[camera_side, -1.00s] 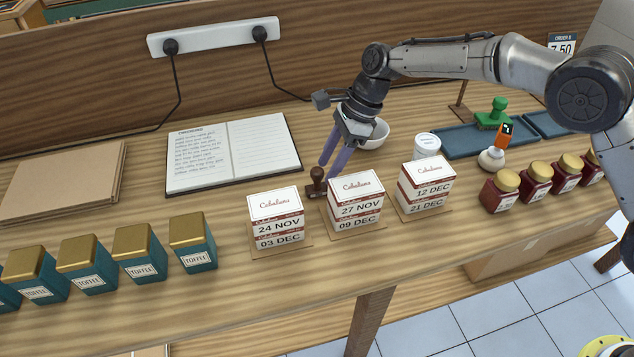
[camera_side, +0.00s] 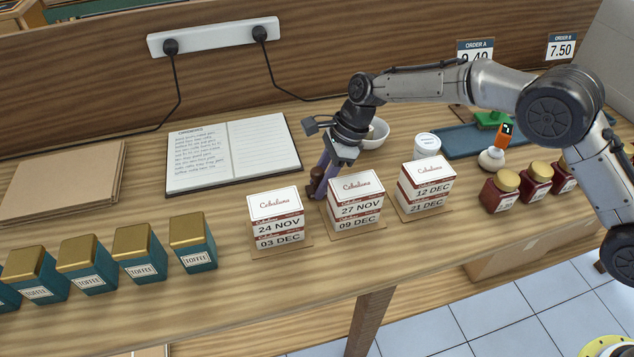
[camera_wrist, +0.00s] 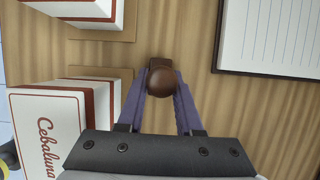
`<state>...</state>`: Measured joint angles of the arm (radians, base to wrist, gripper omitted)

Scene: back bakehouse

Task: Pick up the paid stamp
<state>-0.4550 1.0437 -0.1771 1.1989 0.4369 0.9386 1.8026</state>
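A brown stamp with a round knob (camera_side: 317,174) stands upright on the counter, just behind and left of the 27 NOV box; whether it is the paid stamp I cannot tell, as no marking shows. In the wrist view its knob (camera_wrist: 162,82) is between my fingertips.
The 27 NOV box (camera_side: 355,201) stands close in front of my gripper, with the 24 NOV box (camera_side: 276,218) and 12 DEC box (camera_side: 425,186) beside it. An open notebook (camera_side: 200,157) lies behind left. A white bowl (camera_side: 375,134) stands behind right.

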